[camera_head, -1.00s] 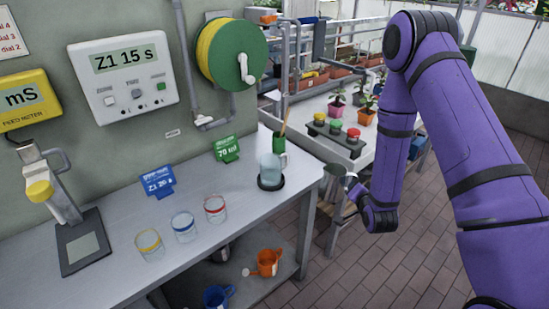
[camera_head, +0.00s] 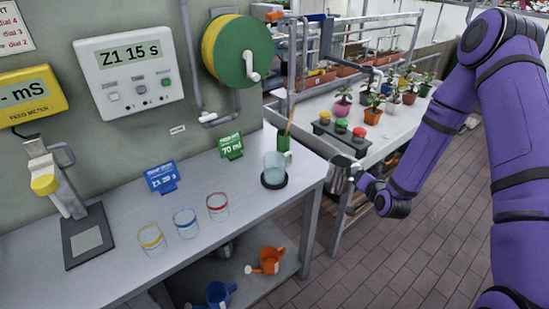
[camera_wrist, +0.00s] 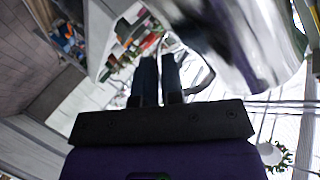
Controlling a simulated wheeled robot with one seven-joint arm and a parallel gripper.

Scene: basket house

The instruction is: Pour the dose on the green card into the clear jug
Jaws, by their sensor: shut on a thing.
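The green card (camera_head: 231,146) stands at the back of the bench and reads 70 ml. The clear jug (camera_head: 275,168) stands upright on a black round base in front of a green cup. My gripper (camera_head: 357,170) is shut on a shiny metal pitcher (camera_head: 338,180), held beyond the bench's right edge, to the right of the clear jug and apart from it. In the wrist view, the two dark fingers (camera_wrist: 158,80) are close together by the handle, and the metal pitcher (camera_wrist: 240,40) fills the upper right. Its contents cannot be made out.
Three glasses with yellow, blue and red bands (camera_head: 185,223) stand on the bench (camera_head: 110,245) near a blue card (camera_head: 161,177). A potted-plant table (camera_head: 400,125) lies behind my gripper. Orange (camera_head: 267,261) and blue (camera_head: 218,293) watering cans sit below.

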